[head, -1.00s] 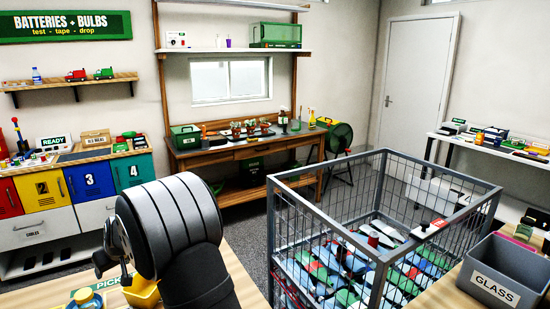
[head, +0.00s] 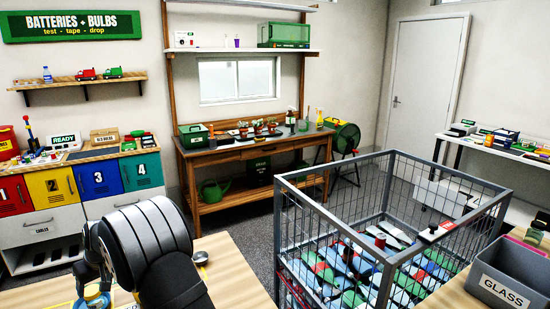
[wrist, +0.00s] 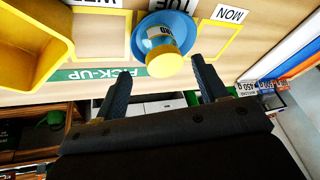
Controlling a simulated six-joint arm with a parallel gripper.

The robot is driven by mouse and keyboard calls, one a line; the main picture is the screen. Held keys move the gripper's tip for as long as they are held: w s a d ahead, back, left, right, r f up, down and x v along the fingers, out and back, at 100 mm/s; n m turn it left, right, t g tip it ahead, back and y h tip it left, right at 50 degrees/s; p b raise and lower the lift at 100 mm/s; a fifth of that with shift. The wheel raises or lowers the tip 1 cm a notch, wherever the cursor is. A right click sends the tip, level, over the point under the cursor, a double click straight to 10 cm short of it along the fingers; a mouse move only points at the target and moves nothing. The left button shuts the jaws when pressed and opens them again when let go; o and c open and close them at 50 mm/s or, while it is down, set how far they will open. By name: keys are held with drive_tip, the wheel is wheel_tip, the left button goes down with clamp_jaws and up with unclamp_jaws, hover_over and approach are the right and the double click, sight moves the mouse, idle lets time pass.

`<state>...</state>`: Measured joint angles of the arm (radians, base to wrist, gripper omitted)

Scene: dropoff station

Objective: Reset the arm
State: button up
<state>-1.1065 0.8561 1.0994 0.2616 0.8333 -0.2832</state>
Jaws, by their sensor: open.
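The task names only my arm. My gripper (wrist: 160,72) is open in the wrist view, with its two dark fingers apart and nothing shut between them. A small container with a yellow end and a pale label (wrist: 163,52) stands on a round blue dish (wrist: 181,28), just past the gap between the fingertips. I cannot tell whether a finger touches it. In the head view my arm's dark wrist fills the lower left, and my fingers are hidden or too unclear to make out.
A yellow bin (wrist: 30,45) lies left in the wrist view, near a green PICK-UP strip (wrist: 92,74). In the head view a wire cage (head: 383,235) of mixed items stands to the right, with a grey GLASS bin (head: 508,278) beside it. A workbench (head: 250,150) stands behind.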

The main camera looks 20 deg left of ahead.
sight(86, 294)
drive_tip(key=shift+s+a+f, duration=0.45)
drive_tip(key=shift+a, duration=0.2)
drive_tip(key=shift+s+a+f, duration=0.45)
drive_tip(key=shift+a, duration=0.15)
